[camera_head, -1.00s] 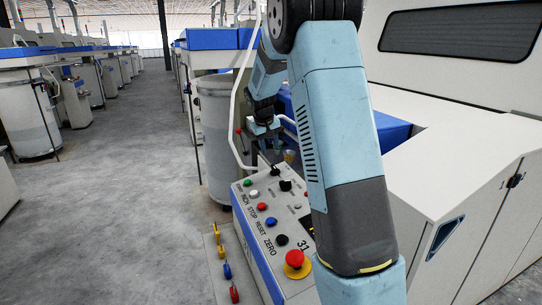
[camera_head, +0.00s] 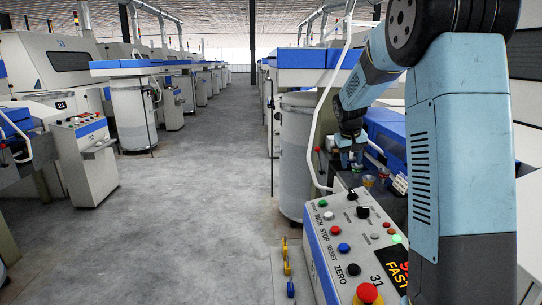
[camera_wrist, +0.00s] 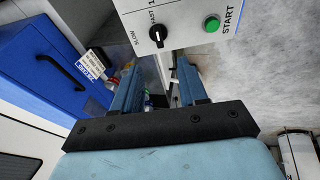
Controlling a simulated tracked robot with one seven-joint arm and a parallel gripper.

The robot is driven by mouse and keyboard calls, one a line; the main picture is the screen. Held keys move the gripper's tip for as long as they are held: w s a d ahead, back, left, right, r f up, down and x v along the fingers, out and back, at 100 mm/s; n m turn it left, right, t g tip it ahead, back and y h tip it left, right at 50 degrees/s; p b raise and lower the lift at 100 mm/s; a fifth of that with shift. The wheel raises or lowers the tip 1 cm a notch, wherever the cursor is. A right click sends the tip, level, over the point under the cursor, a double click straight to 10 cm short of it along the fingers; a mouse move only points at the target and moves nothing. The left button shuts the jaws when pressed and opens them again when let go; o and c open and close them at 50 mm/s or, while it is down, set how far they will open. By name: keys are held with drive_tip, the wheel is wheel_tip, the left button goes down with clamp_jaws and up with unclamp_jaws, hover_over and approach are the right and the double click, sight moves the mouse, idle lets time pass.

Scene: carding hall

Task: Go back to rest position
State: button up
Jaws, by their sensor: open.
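My arm is light blue and dark grey and fills the right of the head view. My gripper (camera_head: 349,158) hangs beyond the far end of the control panel (camera_head: 334,234), apart from it. In the wrist view my gripper (camera_wrist: 158,70) shows two blue fingers standing apart with nothing between them. Past the fingertips are the panel's black speed knob (camera_wrist: 158,33) and green START button (camera_wrist: 211,24). In the head view my forearm hides part of the panel and the machine behind it.
A red mushroom button (camera_head: 367,293) sits at the panel's near end. Small coloured items (camera_head: 369,181) lie near my gripper. A blue cover (camera_wrist: 40,75) with a black handle is at left in the wrist view. The grey aisle floor (camera_head: 190,210) is clear. Machine 32 (camera_head: 90,150) stands left.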

drive_tip(key=s+a+r+t+y, duration=0.15)
drive_tip(key=s+r, duration=0.35)
drive_tip(key=s, duration=0.5)
drive_tip(key=s+a+r, duration=0.3)
drive_tip(key=s+r, duration=0.1)
drive_tip(key=s, duration=0.5)
drive_tip(key=s+a, duration=0.2)
drive_tip(key=s, duration=0.8)
drive_tip(key=s+a+f+t+y, duration=0.1)
drive_tip(key=s+a, duration=0.1)
drive_tip(key=s, duration=0.9)
drive_tip(key=shift+s+a+f, duration=0.2)
drive_tip(key=shift+a+f, duration=0.05)
drive_tip(key=shift+a, duration=0.05)
